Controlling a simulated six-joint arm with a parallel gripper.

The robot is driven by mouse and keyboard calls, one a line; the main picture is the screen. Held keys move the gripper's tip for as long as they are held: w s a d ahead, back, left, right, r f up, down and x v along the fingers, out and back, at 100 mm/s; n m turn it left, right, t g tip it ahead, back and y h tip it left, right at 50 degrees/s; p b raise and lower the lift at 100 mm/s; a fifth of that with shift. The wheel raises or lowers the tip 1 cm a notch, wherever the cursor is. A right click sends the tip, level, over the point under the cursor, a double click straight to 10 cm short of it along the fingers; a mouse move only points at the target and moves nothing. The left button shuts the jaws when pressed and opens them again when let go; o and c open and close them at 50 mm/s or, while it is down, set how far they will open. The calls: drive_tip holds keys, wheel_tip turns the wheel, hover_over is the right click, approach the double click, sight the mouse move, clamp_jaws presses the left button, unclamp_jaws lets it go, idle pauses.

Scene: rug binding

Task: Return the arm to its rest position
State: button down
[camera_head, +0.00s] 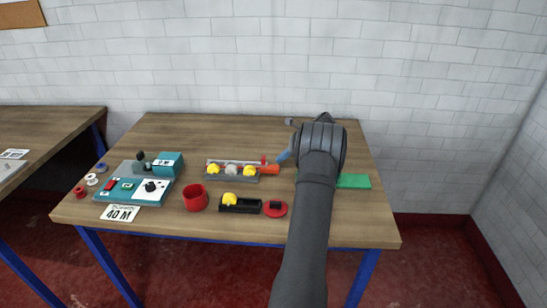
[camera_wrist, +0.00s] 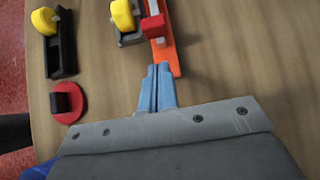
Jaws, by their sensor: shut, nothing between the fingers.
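My arm (camera_head: 305,240) reaches from the bottom of the head view over the right half of the wooden table (camera_head: 160,130). My gripper (camera_head: 284,155) shows as a small blue tip at the left of my wrist in that view. In the wrist view my gripper (camera_wrist: 157,78) has its two blue fingers pressed together with nothing between them. The fingertips are close to an orange end piece (camera_wrist: 167,52) of a red and grey tool, which also shows in the head view (camera_head: 270,169). I cannot tell whether they touch it. My forearm hides part of the table.
A grey rack (camera_head: 233,178) holds yellow and white knobs. In front are a red cup (camera_head: 195,198), a black holder (camera_head: 240,206) with a yellow piece, and a red disc (camera_head: 275,208). A teal machine (camera_head: 135,185) stands left; a green block (camera_head: 353,181) lies right. The back-left tabletop is clear.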

drive_tip(key=v, duration=1)
drive_tip(key=shift+d, duration=0.15)
drive_tip(key=x, duration=1)
drive_tip(key=shift+a, duration=1.9)
